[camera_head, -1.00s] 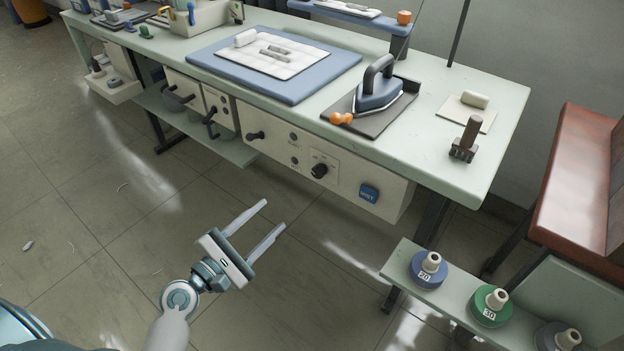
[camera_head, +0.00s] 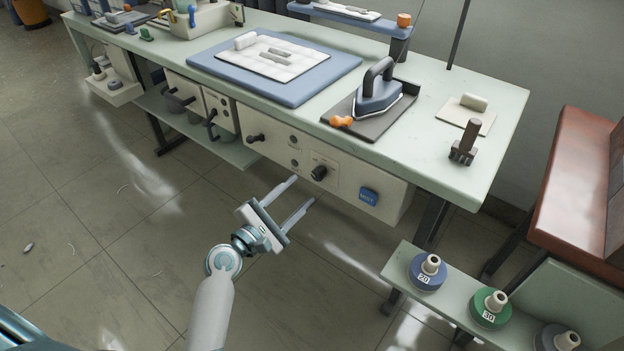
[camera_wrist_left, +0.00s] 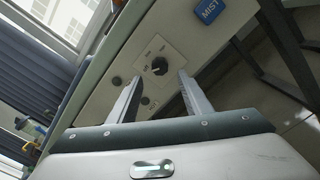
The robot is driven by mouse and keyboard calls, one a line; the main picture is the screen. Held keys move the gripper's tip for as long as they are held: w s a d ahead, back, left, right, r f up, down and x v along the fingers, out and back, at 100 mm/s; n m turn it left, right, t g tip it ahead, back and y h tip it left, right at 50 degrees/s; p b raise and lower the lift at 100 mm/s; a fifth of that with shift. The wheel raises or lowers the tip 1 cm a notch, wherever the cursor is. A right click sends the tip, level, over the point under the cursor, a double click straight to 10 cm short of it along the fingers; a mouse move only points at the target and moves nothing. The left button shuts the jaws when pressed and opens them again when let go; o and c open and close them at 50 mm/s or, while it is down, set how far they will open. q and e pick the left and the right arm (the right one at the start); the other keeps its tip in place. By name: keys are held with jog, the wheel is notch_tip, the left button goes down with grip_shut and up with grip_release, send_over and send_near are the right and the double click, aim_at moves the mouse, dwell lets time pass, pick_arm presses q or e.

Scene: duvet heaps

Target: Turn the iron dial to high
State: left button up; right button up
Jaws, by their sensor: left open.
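The iron dial is a black knob (camera_head: 319,173) on a light plate on the table's front panel, below the iron (camera_head: 378,92). In the left wrist view the knob (camera_wrist_left: 160,66) shows between and beyond my two fingertips, with small marks around it that I cannot read. My left gripper (camera_head: 304,189) is open and empty, a short way in front of the panel and just below and left of the knob. It does not appear to touch the knob. In the left wrist view the open fingers (camera_wrist_left: 158,82) point toward the panel. My right gripper is not in view.
A blue MIST button (camera_head: 368,196) is right of the knob, and a black handle (camera_head: 256,138) sticks out to its left. The table edge (camera_head: 420,166) overhangs the panel. A low shelf (camera_head: 405,262) with round weights stands at lower right.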

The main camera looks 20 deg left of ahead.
aim_at(315, 177)
pick_arm(q)
jog(key=x, duration=0.5)
jog(key=shift+w, duration=0.15)
jog(key=shift+w+d, duration=0.25)
jog(key=shift+w, duration=0.3)
jog(key=c, duration=1.1)
jog(key=shift+o, duration=0.2)
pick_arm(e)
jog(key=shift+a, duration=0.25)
